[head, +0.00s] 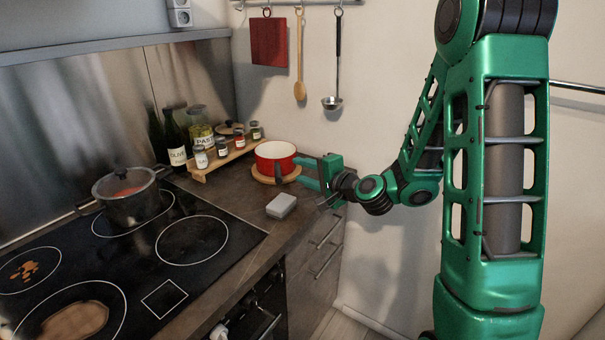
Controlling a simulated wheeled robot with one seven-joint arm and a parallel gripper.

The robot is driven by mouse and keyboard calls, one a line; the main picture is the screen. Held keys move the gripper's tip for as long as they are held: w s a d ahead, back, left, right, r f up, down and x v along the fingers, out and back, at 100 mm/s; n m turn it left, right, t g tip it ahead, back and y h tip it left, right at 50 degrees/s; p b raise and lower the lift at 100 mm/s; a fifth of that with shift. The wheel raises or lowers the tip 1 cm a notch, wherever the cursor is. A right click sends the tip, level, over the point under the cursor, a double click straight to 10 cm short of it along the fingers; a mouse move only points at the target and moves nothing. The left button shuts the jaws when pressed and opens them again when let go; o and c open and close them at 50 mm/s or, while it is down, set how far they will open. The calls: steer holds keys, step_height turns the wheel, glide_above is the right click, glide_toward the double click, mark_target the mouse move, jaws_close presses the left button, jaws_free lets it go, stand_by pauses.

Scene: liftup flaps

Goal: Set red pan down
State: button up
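The red pan (270,150) has a white inside and sits upright on a round wooden board (261,178) at the counter's right end. A dark part, which looks like its handle, shows on its near side. My green gripper (298,173) is at the pan's right side and points left towards it. Its two fingers are spread, with a clear gap between them and nothing seen held. I cannot tell whether a fingertip touches the pan.
A grey block (281,205) lies on the counter in front of the pan. A wooden rack (222,160) with jars stands left of it, bottles (175,143) beyond. A lidded pot (131,205) stands on the stove (120,262). Utensils (299,62) hang above.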

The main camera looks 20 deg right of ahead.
steer(key=shift+s, duration=0.2)
steer(key=s+d+f+n+g+h, duration=0.1)
steer(key=s+d+f+n+g, duration=0.2)
steer(key=s, duration=0.5)
steer(key=s+d+f+n+g+h, duration=0.1)
steer(key=s+d+n+g+h, duration=0.15)
steer(key=s+n+g, duration=0.4)
steer(key=s+d+r+m+g, duration=0.1)
steer(key=s+d, duration=0.3)
steer(key=s, duration=0.9)
steer(key=s+d+r+g+h, duration=0.1)
steer(key=s+d+g, duration=0.3)
steer(key=s, duration=0.8)
steer(key=shift+s+d+r+m, duration=0.3)
steer(key=shift+s+r+m, duration=0.05)
steer(key=shift+r, duration=0.2)
